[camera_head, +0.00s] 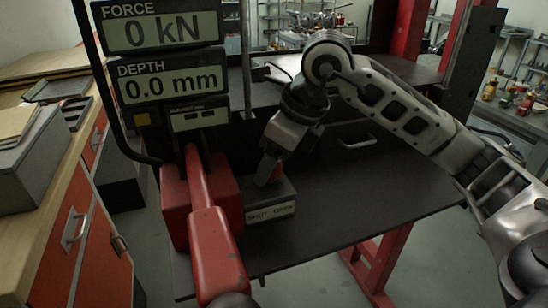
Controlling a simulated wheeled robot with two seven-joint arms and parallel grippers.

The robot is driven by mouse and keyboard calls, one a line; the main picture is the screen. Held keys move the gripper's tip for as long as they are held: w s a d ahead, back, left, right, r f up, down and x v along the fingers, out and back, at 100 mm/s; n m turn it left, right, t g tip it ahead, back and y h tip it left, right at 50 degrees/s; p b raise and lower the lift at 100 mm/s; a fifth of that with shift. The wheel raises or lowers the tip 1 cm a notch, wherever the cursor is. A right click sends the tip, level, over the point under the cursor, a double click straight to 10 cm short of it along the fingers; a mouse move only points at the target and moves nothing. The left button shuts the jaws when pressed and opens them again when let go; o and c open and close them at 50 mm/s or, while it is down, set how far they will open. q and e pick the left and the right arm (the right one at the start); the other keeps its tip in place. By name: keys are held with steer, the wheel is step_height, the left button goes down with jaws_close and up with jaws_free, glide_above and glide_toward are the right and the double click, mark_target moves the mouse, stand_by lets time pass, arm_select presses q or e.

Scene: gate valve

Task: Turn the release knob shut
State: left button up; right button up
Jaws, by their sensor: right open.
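My right gripper (269,172) reaches in from the right and points down over a small grey box (284,193) with a label on its front. It is open. A small red part (278,172) shows right beside its fingers, on top of the box. I cannot tell whether they touch. No part is clearly recognisable as the release knob; the gripper may hide it. The red pump body (178,213) with its long red lever (210,232) stands just left of the box. My left gripper is not in view.
The dark bench top (370,195) is clear to the right of the box. A wooden-topped cabinet (62,190) stands at left.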

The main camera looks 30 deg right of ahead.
steer(key=c, duration=1)
